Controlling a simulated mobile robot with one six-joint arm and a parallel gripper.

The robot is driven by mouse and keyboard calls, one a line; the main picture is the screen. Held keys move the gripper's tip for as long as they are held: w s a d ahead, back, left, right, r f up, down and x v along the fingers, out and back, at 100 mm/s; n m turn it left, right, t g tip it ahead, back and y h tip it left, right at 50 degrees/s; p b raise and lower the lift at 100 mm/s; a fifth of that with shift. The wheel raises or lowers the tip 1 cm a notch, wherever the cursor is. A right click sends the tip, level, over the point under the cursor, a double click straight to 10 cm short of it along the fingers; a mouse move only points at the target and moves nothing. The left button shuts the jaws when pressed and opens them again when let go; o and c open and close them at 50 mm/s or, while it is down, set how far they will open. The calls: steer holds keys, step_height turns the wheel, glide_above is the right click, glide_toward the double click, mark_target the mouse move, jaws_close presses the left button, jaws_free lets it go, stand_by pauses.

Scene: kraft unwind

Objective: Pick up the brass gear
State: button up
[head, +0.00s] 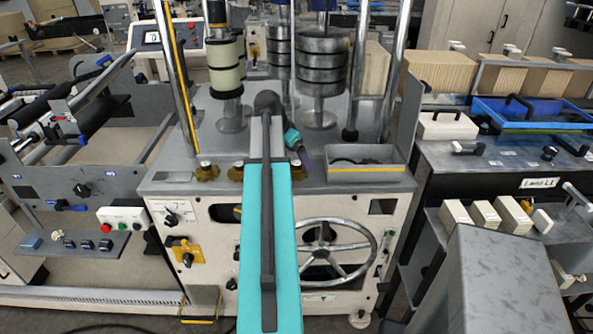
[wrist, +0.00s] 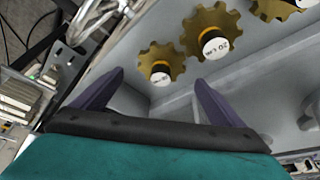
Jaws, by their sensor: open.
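Several brass gears stand on dark posts with white labelled caps in the wrist view. The smallest brass gear (wrist: 174,64) is just beyond and between my fingertips, a larger brass gear (wrist: 190,42) is to its right, and another gear (wrist: 268,9) is at the top edge. In the head view, brass gears (head: 207,172) sit along the machine deck's front edge, partly hidden by my arm. My gripper (wrist: 158,77) is open, with two purple fingers apart and nothing between them. It also shows small in the head view (head: 304,166), right of my arm.
The grey machine deck (head: 170,160) carries chrome posts and stacked rolls (head: 322,62) behind the gears. A grey open tray (head: 365,172) is right of my gripper. A handwheel (head: 370,245) is on the front panel. A side bench (head: 470,170) holds a blue tray (head: 530,125).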

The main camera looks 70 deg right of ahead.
mark_target(296, 163)
steer(key=shift+p+x, duration=0.6)
steer(key=shift+x, duration=1.25)
steer(key=shift+w, duration=0.1)
steer(key=c, duration=1.5)
